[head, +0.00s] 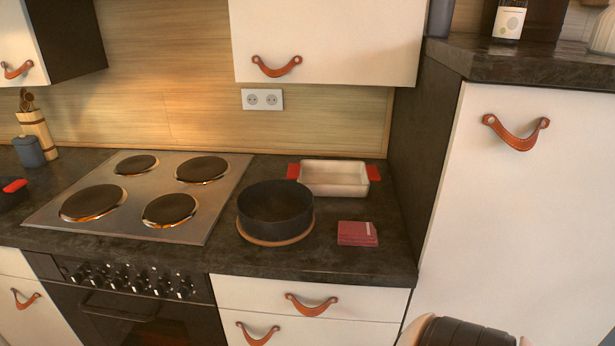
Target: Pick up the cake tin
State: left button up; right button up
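The cake tin appears to be the dark round tin (275,205) standing upright on the counter in the head view, to the right of the stove. It sits on a round wooden board (277,243), whose rim shows below it. Neither of my grippers is in view. A white and black part of my own body, probably an arm link, shows at the bottom right edge, well apart from the tin.
A white rectangular dish (334,178) with red handles stands close behind the tin. Small red squares (357,233) lie to its right. The stove (205,215) with several hotplates is on the left. A tall cabinet (530,220) bounds the counter on the right. Bare counter (340,262) lies in front.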

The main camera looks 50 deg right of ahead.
aim_at(272, 209)
jog(key=k+z, duration=0.1)
jog(key=z, duration=1.4)
